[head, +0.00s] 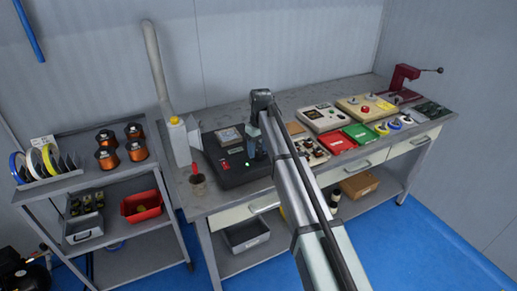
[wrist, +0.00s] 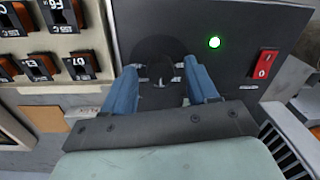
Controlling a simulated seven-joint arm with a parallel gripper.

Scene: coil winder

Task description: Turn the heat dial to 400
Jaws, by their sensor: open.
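The heat dial (wrist: 163,62) is a round black knob on a dark panel in the wrist view. Its markings and pointer cannot be read. My gripper (wrist: 160,75) has two blue fingers, spread open, one on each side of the dial; whether they touch it I cannot tell. The dark control unit (head: 230,174) stands on the bench in the head view, with my gripper (head: 259,150) over its right part. The arm and gripper hide the dial there.
A lit green lamp (wrist: 214,42) and a red rocker switch (wrist: 264,64) sit on the panel right of the dial. A rack of labelled black parts (wrist: 40,45) is close on the left. A cup with a red-handled tool (head: 198,186) stands at the bench's left front.

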